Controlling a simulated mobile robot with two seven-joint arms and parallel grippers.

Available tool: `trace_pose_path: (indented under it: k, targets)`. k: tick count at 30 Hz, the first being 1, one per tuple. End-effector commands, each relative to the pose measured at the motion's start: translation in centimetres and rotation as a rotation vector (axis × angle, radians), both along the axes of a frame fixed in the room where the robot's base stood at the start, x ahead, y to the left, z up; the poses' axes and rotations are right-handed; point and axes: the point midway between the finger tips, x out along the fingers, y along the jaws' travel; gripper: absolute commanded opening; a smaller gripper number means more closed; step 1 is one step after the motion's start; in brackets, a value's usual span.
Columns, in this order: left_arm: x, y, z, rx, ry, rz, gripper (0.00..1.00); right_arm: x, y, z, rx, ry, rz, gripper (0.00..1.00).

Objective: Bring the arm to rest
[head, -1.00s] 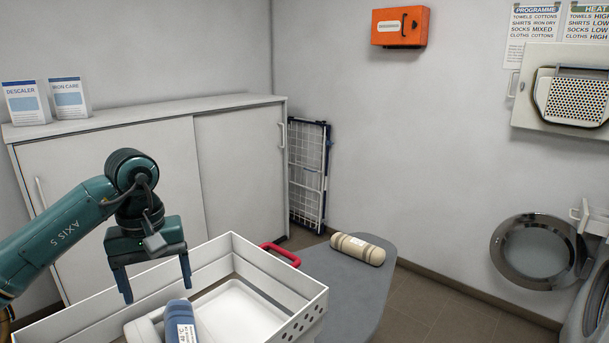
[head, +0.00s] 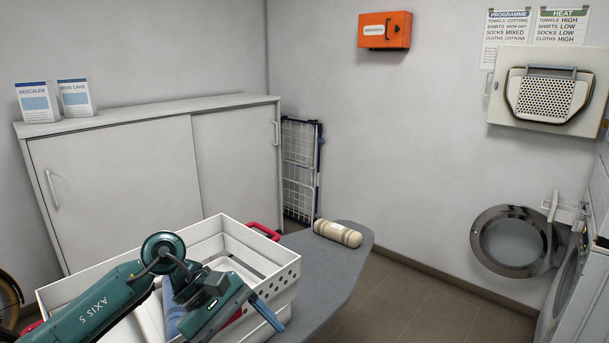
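My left arm comes in from the lower left, over the white basket (head: 283,287). Its gripper (head: 243,326) hangs low over the basket's front part, tilted down and to the right. One blue finger shows clearly at the outer end of the palm; the other is mostly lost at the bottom edge. The fingers look spread, with nothing seen between them. A blue item (head: 171,308) in the basket is partly hidden behind the arm. My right gripper is not in view.
The basket, with a red handle (head: 264,231), stands on a grey board (head: 340,267). A beige roll (head: 338,233) lies at the board's far end. A white cabinet (head: 120,185) stands behind. At right, a round machine door (head: 513,241) hangs open.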

Motion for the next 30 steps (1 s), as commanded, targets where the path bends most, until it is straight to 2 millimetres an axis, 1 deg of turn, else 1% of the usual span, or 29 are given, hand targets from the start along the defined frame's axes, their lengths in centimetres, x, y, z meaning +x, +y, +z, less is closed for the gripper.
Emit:
trace_pose_path:
  k: [1,2,3,5,6,8,9,11,12,13,14,15,16,17,18,19,20,21,23,24,27,30]
  targets:
    - [-1.7,-2.7,-0.1,-0.134,0.121,0.064,0.76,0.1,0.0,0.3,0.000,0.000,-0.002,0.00]
    - [-2.5,-4.1,0.2,-0.215,0.202,0.110,0.76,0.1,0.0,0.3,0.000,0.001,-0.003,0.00]
    - [-3.4,-5.8,0.8,-0.326,0.321,0.181,0.76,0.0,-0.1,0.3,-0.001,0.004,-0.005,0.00]
    - [-4.3,-7.7,2.0,-0.486,0.525,0.293,0.76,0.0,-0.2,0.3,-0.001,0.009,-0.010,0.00]
    - [-4.6,-8.5,2.9,-0.587,0.672,0.371,0.76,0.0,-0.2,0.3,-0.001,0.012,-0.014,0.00]
    - [-4.6,-9.1,4.1,-0.729,0.910,0.489,0.76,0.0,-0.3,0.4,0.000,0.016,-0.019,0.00]
    - [-4.3,-9.0,4.6,-0.818,1.078,0.570,0.76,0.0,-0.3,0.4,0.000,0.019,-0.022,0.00]
    - [-3.6,-8.3,4.9,-0.942,1.340,0.688,0.76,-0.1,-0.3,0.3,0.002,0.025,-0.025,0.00]
    - [-3.0,-7.5,4.6,-1.020,1.522,0.765,0.76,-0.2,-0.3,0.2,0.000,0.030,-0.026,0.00]
    - [-2.5,-6.8,4.2,-1.073,1.662,0.824,0.76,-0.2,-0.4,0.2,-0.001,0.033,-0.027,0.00]
    - [-2.1,-5.9,3.5,-1.127,1.803,0.881,0.76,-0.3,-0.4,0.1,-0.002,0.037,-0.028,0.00]
    - [-1.6,-4.6,2.2,-1.195,1.995,0.954,0.76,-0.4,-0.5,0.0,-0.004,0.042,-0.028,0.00]
    - [-1.4,-3.7,1.0,-1.244,2.142,1.008,0.76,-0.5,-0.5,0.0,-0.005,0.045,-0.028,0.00]
    - [-1.3,-2.6,-0.4,-1.294,2.289,1.060,0.76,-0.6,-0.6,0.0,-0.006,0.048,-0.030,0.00]
    - [-1.5,-1.2,-2.5,-1.357,2.488,1.125,0.76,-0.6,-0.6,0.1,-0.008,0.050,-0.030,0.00]
    - [-1.9,-0.2,-4.3,1.343,-2.525,-1.122,0.76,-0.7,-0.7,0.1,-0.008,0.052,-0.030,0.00]
    - [-2.5,0.9,-6.2,1.253,-2.411,-1.049,0.76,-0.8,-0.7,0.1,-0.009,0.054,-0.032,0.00]
    - [-3.6,2.1,-8.7,1.145,-2.261,-0.959,0.76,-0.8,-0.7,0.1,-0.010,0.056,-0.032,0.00]
    - [-5.6,3.5,-12.0,1.016,-2.061,-0.841,0.76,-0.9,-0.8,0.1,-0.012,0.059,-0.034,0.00]
    - [-7.0,4.2,-13.9,0.946,-1.944,-0.775,0.76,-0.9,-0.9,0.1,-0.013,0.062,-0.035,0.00]
    - [-10.5,5.3,-17.5,0.817,-1.711,-0.643,0.76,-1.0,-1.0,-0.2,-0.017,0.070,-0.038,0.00]
    - [-12.9,5.8,-19.5,0.744,-1.565,-0.563,0.76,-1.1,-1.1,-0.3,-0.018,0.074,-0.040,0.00]
